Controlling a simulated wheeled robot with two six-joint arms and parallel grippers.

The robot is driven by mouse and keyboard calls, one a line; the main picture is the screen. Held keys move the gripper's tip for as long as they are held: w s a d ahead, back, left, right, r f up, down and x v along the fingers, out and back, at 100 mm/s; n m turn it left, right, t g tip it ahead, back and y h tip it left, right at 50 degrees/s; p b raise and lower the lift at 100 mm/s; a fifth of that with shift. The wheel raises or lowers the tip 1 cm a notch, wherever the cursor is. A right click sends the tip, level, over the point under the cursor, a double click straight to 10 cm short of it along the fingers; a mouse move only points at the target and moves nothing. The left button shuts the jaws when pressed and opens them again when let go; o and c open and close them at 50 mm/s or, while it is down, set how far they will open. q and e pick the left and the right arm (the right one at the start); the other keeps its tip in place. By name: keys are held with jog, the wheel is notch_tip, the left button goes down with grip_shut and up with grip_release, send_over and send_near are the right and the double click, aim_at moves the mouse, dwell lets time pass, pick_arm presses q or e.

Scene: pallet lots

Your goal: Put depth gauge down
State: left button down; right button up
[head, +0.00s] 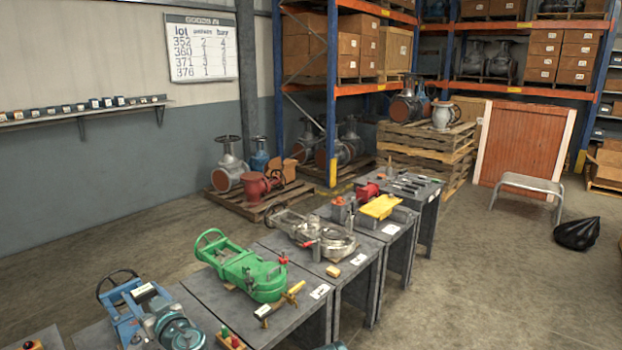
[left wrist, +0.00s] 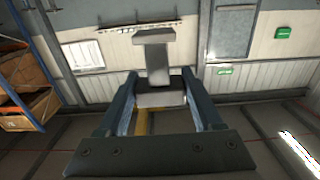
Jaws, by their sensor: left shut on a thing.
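In the left wrist view my left gripper (left wrist: 160,84) is shut on a grey T-shaped thing, which I take to be the depth gauge (left wrist: 157,62). Its crossbar points away from the gripper, and its lower block sits between the two blue fingers. A yellowish part shows behind the fingers. Wall and floor lie behind the gauge, and no surface is seen touching it. I cannot make out the gauge or the left gripper clearly in the head view. My right gripper is in neither view.
A row of grey tables holds a green valve (head: 250,273), a grey valve (head: 325,236), a yellow tray (head: 381,206) and several tools (head: 408,184) at the far end. A blue machine (head: 150,305) is at lower left. A stool (head: 531,184) and black bag (head: 577,233) stand right; floor between is clear.

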aim_at(142, 289)
pick_arm(q)
notch_tip(142, 289, up, 6)
jog(key=p, duration=0.4)
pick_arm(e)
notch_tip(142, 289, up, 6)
pick_arm(q)
notch_tip(142, 289, down, 28)
jog(key=b, duration=2.8)
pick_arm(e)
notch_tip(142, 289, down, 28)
pick_arm(q)
jog(key=shift+r, duration=0.1)
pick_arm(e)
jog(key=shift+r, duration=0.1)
